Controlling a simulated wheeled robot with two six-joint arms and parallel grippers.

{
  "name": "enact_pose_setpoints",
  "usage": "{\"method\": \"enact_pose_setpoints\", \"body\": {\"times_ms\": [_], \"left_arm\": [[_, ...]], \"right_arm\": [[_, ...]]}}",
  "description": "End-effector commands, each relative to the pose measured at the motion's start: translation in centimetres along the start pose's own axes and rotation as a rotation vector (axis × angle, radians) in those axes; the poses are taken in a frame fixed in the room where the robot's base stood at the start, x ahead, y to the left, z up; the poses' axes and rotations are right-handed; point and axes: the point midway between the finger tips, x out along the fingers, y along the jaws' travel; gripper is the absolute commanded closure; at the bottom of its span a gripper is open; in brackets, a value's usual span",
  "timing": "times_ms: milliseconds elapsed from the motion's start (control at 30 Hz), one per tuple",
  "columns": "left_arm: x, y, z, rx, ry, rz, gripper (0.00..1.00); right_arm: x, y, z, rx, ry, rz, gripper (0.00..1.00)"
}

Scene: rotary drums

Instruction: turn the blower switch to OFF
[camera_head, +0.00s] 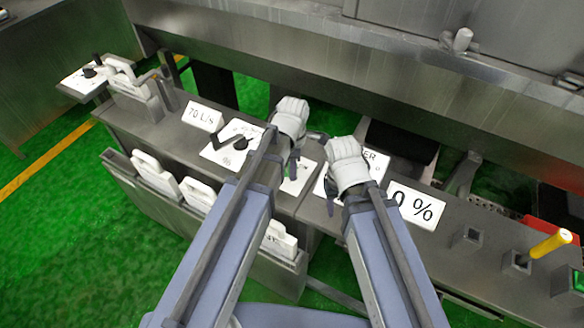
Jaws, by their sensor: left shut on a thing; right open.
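A white sign ending in "ER" (377,163) is partly covered by my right gripper, so I cannot read its whole word. A white switch plate (300,178) lies on the grey console between my grippers, partly covered. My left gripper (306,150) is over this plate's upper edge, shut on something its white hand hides. My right gripper (329,192) is open, over the plate area just left of the "ER" sign. No OFF marking can be read, and I cannot tell which knob is the blower switch.
Left on the console are a "70 L/s" sign (203,116) and a plate with a black knob (240,144). A "0 %" sign (416,204) and a yellow-handled lever (550,244) are to the right. A steel wall (380,70) rises behind. Green floor (60,240) is clear at left.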

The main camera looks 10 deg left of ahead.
Motion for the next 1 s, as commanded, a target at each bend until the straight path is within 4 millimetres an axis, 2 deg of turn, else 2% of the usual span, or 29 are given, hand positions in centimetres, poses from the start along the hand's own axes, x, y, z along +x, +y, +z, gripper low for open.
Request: {"method": "enact_pose_setpoints", "body": {"times_ms": [333,367,600,1000], "left_arm": [[0.01,-0.02,0.05,-0.005,-0.001,-0.001,1.00],[0.01,-0.01,0.05,-0.005,-0.001,-0.001,0.65],[0.00,0.00,0.04,-0.003,-0.001,0.000,0.38],[-0.44,0.01,0.03,-0.003,-0.001,0.000,0.37]], "right_arm": [[0.01,0.00,0.00,0.000,0.000,0.000,0.50],[0.01,0.00,0.00,0.000,0.000,0.000,0.50],[0.00,0.00,0.00,0.000,0.000,0.000,0.50],[-0.44,0.04,0.03,0.000,0.000,0.000,0.50]]}}
